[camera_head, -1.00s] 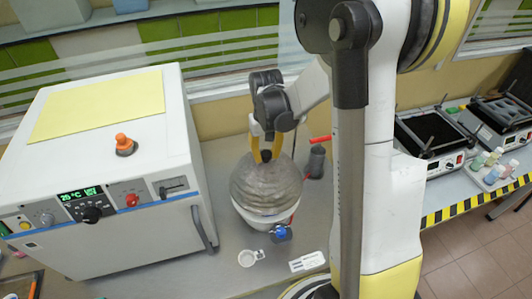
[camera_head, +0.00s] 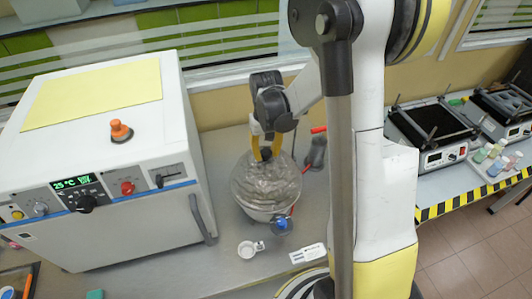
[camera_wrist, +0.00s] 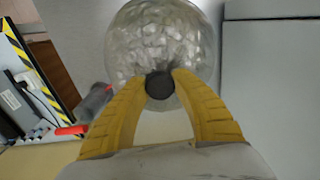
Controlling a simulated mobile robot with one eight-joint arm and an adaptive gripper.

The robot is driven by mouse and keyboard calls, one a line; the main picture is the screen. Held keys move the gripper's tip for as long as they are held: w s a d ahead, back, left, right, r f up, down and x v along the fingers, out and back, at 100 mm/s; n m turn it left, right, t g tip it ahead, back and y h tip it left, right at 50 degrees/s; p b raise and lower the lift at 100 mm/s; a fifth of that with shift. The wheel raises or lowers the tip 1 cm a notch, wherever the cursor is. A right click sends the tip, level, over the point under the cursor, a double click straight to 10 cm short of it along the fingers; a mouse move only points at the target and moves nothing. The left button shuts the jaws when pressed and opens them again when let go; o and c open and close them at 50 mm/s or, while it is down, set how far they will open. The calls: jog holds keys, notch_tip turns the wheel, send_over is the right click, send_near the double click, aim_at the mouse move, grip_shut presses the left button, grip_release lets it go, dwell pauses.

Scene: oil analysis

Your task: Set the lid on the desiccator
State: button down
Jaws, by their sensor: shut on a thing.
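The desiccator lid (camera_head: 262,186) is a clear, rippled glass dome with a dark knob on top. It shows in the wrist view (camera_wrist: 160,42) beyond my fingers. My gripper (camera_head: 266,148) has yellow fingers and is shut on the lid's dark knob (camera_wrist: 160,85). The desiccator (camera_head: 266,214) stands on the grey bench under the lid, with a blue tap (camera_head: 281,224) at its front. Only its lower rim shows below the dome. The lid looks level over the base. I cannot tell whether their rims touch.
A white oven (camera_head: 115,150) stands close on the left. A grey cylinder with a red handle (camera_head: 316,150) is behind right of the desiccator. Hotplates (camera_head: 435,130) stand farther right.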

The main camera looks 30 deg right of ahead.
jog(key=shift+f+b, duration=0.45)
jog(key=shift+f, duration=0.05)
jog(key=c, duration=1)
grip_release()
